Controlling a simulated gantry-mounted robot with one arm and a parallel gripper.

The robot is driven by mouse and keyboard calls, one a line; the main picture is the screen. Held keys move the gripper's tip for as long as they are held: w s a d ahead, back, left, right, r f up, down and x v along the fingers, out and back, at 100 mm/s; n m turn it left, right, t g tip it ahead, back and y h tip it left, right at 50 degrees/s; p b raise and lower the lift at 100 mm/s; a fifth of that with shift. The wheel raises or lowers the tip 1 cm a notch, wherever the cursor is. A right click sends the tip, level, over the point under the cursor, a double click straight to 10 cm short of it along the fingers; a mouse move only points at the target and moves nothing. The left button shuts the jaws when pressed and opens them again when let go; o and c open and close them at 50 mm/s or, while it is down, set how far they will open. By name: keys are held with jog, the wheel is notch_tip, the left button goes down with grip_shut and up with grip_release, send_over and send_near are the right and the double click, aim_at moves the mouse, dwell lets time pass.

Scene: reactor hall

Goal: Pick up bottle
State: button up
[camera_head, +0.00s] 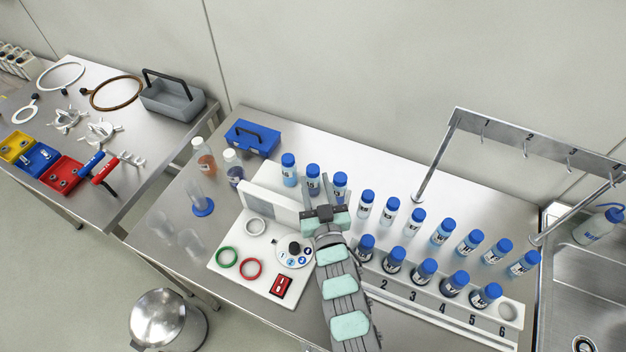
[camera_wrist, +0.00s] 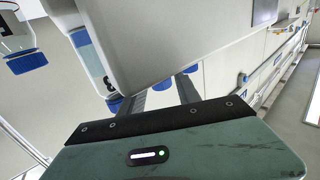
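Several clear bottles with blue caps and numbered labels stand on the steel table. One bottle (camera_head: 340,186) is just beyond my gripper (camera_head: 325,211), and others (camera_head: 313,180) (camera_head: 289,170) stand to its left. More bottles stand to the right, some in a white numbered rack (camera_head: 440,304). A blue cap (camera_wrist: 115,103) shows beside the left finger. Another blue-capped bottle (camera_wrist: 25,58) is at the upper left. Which bottle is meant cannot be told.
A white stirrer-like device (camera_head: 270,262) with coloured rings and an upright panel (camera_head: 270,204) is left of my gripper. A blue toolbox (camera_head: 252,138) is at the back left. A metal hook frame (camera_head: 520,145) stands at the right, near a sink (camera_head: 580,275).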

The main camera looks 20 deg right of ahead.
aim_at(314, 177)
jog(key=w, duration=0.3)
jog(key=shift+w+d+r, duration=0.3)
jog(key=shift+d, duration=0.1)
jog(key=shift+w+f, duration=0.1)
jog(key=shift+w, duration=0.05)
grip_shut()
